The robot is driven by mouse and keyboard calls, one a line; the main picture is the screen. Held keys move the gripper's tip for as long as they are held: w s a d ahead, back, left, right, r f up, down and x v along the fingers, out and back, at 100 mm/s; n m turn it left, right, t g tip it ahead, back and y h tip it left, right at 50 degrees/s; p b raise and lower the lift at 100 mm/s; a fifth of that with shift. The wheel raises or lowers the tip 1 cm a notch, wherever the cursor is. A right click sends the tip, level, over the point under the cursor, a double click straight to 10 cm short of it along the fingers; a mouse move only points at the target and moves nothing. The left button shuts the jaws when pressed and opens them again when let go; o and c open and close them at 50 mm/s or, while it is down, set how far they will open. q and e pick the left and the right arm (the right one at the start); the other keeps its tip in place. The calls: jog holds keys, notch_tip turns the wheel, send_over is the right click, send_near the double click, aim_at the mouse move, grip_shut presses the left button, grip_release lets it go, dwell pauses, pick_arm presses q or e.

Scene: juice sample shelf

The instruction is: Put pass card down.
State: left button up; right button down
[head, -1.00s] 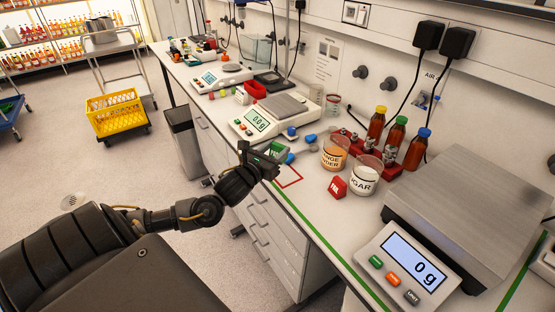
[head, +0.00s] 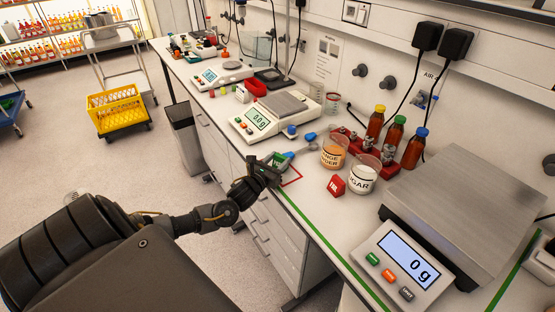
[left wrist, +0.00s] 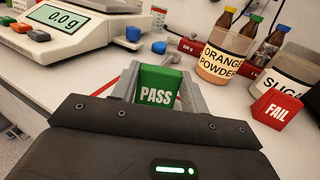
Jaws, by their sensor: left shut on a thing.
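The green pass card (left wrist: 158,86), with PASS in white letters, stands between the fingers of my left gripper (left wrist: 157,90) in the left wrist view. My left gripper is shut on it. In the head view my left gripper (head: 272,172) is at the front edge of the bench, by a red outlined square (head: 292,177) on the bench top. The card (head: 279,161) shows only partly there. I cannot tell whether the card touches the bench. My right gripper is not in view.
A red FAIL card (head: 336,185) stands right of the square, before the orange powder (head: 334,152) and sugar (head: 364,175) beakers. A balance (head: 262,121) stands behind, with blue-ended spoons (head: 307,140) near it. A large scale (head: 470,215) fills the right.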

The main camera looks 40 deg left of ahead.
pick_arm(q)
jog(key=shift+f, duration=0.2)
jog(key=o, duration=1)
jog(key=shift+o, duration=0.2)
jog(key=shift+r, duration=0.1)
jog(key=shift+r, duration=0.2)
jog(key=s+d+b, duration=0.1)
jog(key=s+b, duration=0.1)
jog(key=s, duration=1)
jog(key=shift+d+f, duration=0.1)
